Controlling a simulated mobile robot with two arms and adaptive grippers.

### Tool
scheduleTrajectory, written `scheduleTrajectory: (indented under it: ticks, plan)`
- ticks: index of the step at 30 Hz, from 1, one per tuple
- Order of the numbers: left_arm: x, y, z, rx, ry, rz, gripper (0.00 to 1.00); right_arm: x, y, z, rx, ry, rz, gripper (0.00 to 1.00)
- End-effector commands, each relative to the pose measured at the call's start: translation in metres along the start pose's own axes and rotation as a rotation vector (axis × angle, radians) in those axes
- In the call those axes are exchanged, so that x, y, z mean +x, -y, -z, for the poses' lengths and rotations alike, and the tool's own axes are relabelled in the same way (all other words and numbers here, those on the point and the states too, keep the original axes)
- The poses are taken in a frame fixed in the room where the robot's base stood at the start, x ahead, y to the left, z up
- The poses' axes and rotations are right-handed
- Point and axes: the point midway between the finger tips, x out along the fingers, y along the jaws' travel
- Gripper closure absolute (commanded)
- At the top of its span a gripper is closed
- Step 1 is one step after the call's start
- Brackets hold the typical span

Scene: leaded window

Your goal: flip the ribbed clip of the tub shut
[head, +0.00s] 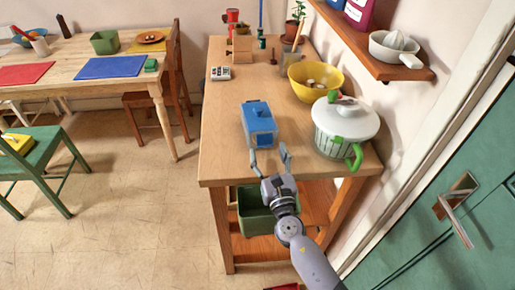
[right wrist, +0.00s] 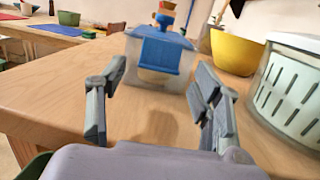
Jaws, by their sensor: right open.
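The tub (head: 258,130) has clear walls and a blue lid (head: 257,109). It stands upright on the wooden workbench, near the front end. In the right wrist view the tub (right wrist: 172,82) is straight ahead, with a blue clip (right wrist: 165,54) on its near side, sloping down from the lid edge. I cannot make out its ribs or whether it is latched. My right gripper (head: 270,160) is at the bench's front edge, just short of the tub. Its fingers are open and empty, and they also show in the right wrist view (right wrist: 162,92). My left gripper is not in view.
A white and green salad spinner (head: 345,125) stands close to the right of the tub, with a yellow bowl (head: 316,80) behind it. A calculator (head: 220,73) lies farther back. The bench (head: 222,135) is clear left of the tub. A shelf (head: 372,45) overhangs at the right.

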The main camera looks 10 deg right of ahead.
Motion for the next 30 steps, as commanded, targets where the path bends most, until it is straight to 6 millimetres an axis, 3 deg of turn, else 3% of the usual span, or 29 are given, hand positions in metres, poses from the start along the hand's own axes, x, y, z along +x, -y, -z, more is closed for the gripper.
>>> scheduleTrajectory:
  ticks: [6,12,18,27,30]
  plan:
    - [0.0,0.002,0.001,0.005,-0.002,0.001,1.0,-0.049,-0.001,0.0,-0.002,-0.004,-0.003,0.4]
    - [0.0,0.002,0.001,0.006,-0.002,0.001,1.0,-0.084,-0.002,-0.002,-0.002,-0.002,-0.003,0.4]
    - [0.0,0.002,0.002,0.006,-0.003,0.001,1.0,-0.098,-0.002,-0.003,-0.001,0.0,-0.001,0.4]
    - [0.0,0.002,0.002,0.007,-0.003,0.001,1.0,-0.099,-0.002,-0.003,0.0,-0.001,-0.001,0.4]
    - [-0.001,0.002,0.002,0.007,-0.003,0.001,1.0,-0.11,-0.003,-0.005,0.004,-0.023,0.003,0.4]
